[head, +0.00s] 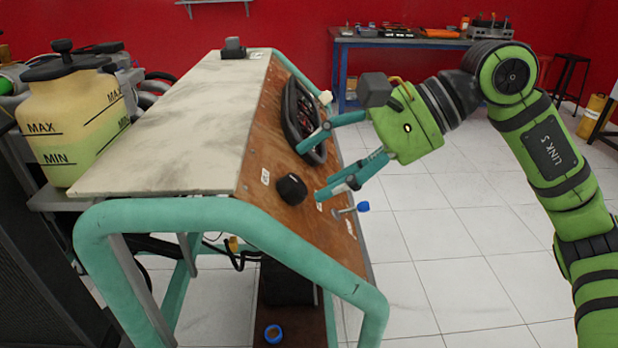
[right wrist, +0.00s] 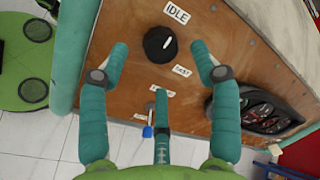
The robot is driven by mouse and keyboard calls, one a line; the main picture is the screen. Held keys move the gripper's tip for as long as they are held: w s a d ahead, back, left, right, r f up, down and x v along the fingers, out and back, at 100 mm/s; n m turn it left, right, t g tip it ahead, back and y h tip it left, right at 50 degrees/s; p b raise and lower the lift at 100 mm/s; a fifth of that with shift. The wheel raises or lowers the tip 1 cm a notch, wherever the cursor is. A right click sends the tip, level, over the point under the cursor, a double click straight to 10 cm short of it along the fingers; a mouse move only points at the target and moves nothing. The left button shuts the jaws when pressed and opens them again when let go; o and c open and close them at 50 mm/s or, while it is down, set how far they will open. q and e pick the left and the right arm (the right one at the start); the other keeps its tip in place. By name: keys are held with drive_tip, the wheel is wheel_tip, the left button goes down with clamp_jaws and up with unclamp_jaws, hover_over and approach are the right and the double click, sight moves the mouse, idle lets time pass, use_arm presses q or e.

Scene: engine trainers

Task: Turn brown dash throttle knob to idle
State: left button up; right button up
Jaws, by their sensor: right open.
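The knob (head: 291,189) is a round black dial on the brown wooden dash (head: 262,170). In the right wrist view the knob (right wrist: 159,45) carries a white pointer slanting up and right. The IDLE label (right wrist: 177,12) is above it, and the FAST label (right wrist: 182,71) is below right. My right gripper (head: 312,170) is open and empty, off the panel face. In the right wrist view its fingers (right wrist: 159,52) stand apart left and right of the knob, with a third finger below; none visibly touches it. My left gripper is not in view.
A dark gauge cluster (head: 300,118) sits farther up the dash; it shows at right in the wrist view (right wrist: 252,112). A blue-tipped lever (head: 363,206) sticks out near the knob. Teal tube framing (head: 200,214) edges the stand. Open tiled floor lies right.

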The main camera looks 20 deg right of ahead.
drive_tip(key=v, duration=0.8)
